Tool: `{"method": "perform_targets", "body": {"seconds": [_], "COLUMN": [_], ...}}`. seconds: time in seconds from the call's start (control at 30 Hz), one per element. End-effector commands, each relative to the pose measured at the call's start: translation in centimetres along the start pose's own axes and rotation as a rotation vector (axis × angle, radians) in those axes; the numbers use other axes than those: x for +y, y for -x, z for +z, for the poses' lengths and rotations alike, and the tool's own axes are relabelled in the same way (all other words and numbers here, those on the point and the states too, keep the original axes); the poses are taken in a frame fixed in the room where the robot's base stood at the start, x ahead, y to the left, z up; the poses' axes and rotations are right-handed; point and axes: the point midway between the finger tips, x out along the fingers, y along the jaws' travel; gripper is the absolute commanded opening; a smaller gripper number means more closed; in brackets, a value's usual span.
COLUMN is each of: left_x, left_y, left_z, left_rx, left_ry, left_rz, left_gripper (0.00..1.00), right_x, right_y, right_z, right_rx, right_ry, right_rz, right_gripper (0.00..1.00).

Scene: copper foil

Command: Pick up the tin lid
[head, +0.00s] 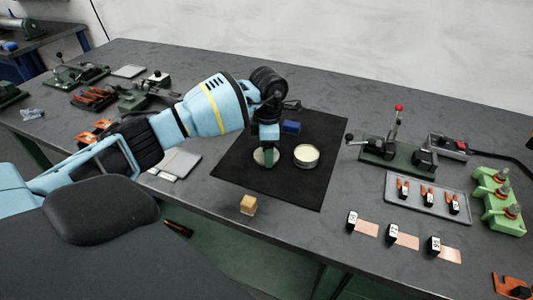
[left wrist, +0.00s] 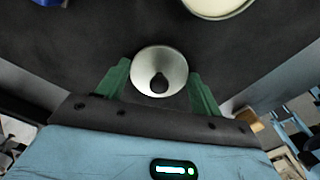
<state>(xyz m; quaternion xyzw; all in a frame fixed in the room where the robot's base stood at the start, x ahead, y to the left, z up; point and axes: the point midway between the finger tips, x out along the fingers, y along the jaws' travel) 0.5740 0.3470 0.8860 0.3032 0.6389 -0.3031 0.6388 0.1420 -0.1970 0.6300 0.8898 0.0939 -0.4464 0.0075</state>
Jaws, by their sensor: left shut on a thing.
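The tin lid is a pale round disc (head: 258,156) with a dark knob, over the black mat (head: 325,135). It also shows in the left wrist view (left wrist: 145,66), between the green fingers. My left gripper (head: 268,157) points down and is shut on the lid, with one finger at each side of it. I cannot tell whether the lid touches the mat. The round tin (head: 306,155), pale on top, stands on the mat just right of the lid; its edge shows at the top of the left wrist view (left wrist: 218,8). My right gripper is not in view.
A blue box (head: 291,127) lies behind the lid on the mat. A small wooden block (head: 248,205) sits at the table's front edge. A lever fixture (head: 395,150), a grey tray (head: 428,213) and green blocks (head: 499,205) stand to the right. The mat's front right is clear.

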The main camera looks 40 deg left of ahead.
Motion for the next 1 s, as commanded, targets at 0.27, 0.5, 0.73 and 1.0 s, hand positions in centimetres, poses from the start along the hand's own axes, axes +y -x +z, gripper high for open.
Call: {"method": "perform_targets", "body": {"seconds": [0.27,0.5,0.73,1.0], "left_x": [0.1,0.1,0.1,0.0], "left_y": [0.7,4.8,8.5,10.1], "left_z": [0.0,0.1,0.1,0.0], "left_rx": [-0.002,-0.004,-0.002,0.000], "left_ry": [0.000,-0.001,0.001,0.000], "left_rz": [0.002,0.004,0.002,0.000], "left_gripper": [0.45,0.45,0.45,0.45], "right_x": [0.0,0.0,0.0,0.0], "right_y": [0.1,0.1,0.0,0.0], "right_z": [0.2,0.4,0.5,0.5], "right_rx": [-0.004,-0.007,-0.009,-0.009], "right_ry": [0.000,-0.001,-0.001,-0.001], "right_rz": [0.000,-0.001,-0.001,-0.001], "right_gripper": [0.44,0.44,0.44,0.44]}}
